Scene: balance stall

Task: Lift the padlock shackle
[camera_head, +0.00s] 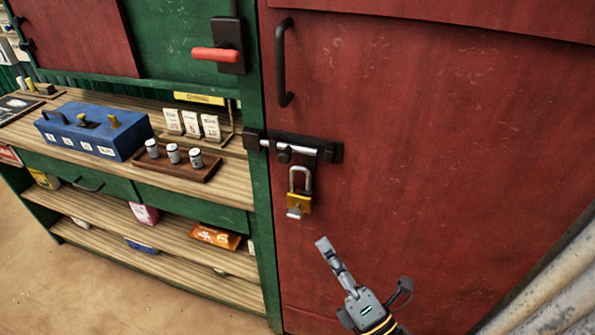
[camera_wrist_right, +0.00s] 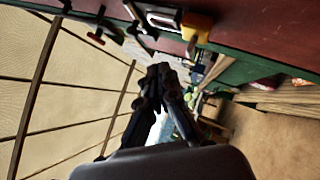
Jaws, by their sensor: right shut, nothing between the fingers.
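A brass padlock (camera_head: 298,203) with a silver shackle (camera_head: 300,180) hangs under the sliding bolt (camera_head: 295,148) on the red door. A small silver part sits at its lower end. My right gripper (camera_head: 322,243) is shut and empty, below and slightly right of the padlock, with a gap between them. In the right wrist view the fingers (camera_wrist_right: 158,75) are together. The padlock's yellow body (camera_wrist_right: 197,27) and shackle (camera_wrist_right: 162,20) are beyond them near the top edge. My left gripper is not in view.
A black door handle (camera_head: 284,62) is above the bolt. At left, a wooden counter (camera_head: 235,180) carries a blue box (camera_head: 95,132) with levers, a tray of small weights (camera_head: 172,158) and white cards (camera_head: 192,123). A red-handled lever (camera_head: 215,54) is at the top. The door right of the padlock is clear.

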